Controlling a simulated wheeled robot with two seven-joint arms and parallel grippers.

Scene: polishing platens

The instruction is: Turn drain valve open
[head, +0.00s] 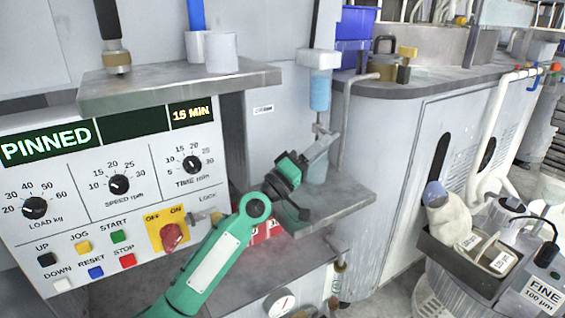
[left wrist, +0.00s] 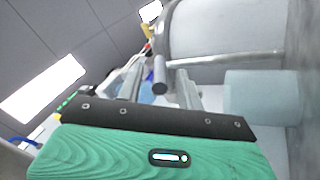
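A filter bowl with blue liquid (head: 320,90) hangs under a pale grey cap. Below it is a small grey fitting (head: 318,127), which looks like the drain valve; its handle position is unclear. A pale bluish container (head: 316,170) stands beneath. My left gripper (head: 325,143) reaches up from below, its fingers beside the fitting and partly hiding it. In the left wrist view, the fingers of my left gripper (left wrist: 160,77) are apart, with a dark grey round-ended rod (left wrist: 160,74) showing between them. Whether they touch it I cannot tell. My right gripper is out of view.
A control panel (head: 75,225) with dials and buttons fills the left. A grey shelf (head: 350,195) juts out under the gripper. A pale pipe (head: 343,110) runs down just right of the bowl. A cart tray (head: 470,262) stands at lower right.

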